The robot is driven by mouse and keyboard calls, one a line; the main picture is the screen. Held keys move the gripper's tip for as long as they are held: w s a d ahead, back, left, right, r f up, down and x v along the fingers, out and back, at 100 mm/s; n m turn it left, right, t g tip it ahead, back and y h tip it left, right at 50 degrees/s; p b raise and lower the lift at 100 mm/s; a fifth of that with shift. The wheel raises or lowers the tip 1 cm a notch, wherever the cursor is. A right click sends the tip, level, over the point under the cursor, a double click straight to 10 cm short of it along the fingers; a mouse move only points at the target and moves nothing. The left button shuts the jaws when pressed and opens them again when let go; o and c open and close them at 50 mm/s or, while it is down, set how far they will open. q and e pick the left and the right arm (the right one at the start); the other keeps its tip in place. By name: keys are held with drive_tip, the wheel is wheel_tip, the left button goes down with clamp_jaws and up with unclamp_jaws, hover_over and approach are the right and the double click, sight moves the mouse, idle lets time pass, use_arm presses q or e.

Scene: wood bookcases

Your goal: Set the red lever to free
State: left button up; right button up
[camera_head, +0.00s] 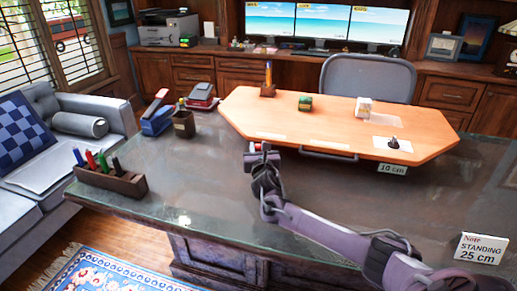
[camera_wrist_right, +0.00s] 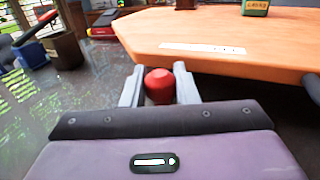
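The red lever shows as a round red knob (camera_wrist_right: 159,87) at the left front edge of the raised orange desktop. In the head view only a small red bit of it (camera_head: 257,147) shows beside my fingers. My right gripper (camera_head: 256,152) reaches in from the lower right. In the right wrist view, its two grey fingers (camera_wrist_right: 159,80) stand on either side of the knob and appear to touch it, shut on it. The rest of the lever is hidden. My left gripper is not in view.
The orange desktop (camera_head: 300,118) stands above a dark glass-topped desk (camera_head: 200,190). A "10 cm" tag (camera_head: 392,169) hangs at its front edge, and a "STANDING 25 cm" note (camera_head: 481,248) stands at right.

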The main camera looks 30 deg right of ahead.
clamp_jaws()
drive_tip(key=shift+s+d+r+n+t+y+p, duration=0.1)
drive_tip(key=shift+s+d+n+t+y+p, duration=0.15)
drive_tip(key=shift+n+y+p, duration=0.3)
drive_tip(key=shift+s+d+r+n+t+y+p, duration=0.15)
drive_tip(key=shift+d+n+t+y+p, duration=0.15)
drive_tip(key=shift+y, duration=0.35)
drive_tip(key=shift+s+d+f+n+y, duration=0.25)
drive_tip(key=shift+n+y, duration=0.2)
drive_tip(key=shift+y, duration=0.15)
drive_tip(key=shift+s+d+n+t+y, duration=0.1)
drive_tip(key=shift+d+n+t+y, duration=0.15)
drive_tip(key=shift+n+y, duration=0.25)
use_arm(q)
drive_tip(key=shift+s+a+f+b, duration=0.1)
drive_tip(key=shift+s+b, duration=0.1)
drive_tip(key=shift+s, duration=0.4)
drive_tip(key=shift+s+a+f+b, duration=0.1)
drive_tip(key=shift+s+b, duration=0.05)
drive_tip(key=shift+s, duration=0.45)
use_arm(e)
drive_tip(key=shift+s+d+n+y, duration=0.15)
drive_tip(key=shift+n+y, duration=0.25)
drive_tip(key=shift+y, duration=0.5)
drive_tip(key=o, duration=0.5)
unclamp_jaws()
drive_tip(key=shift+o, duration=0.2)
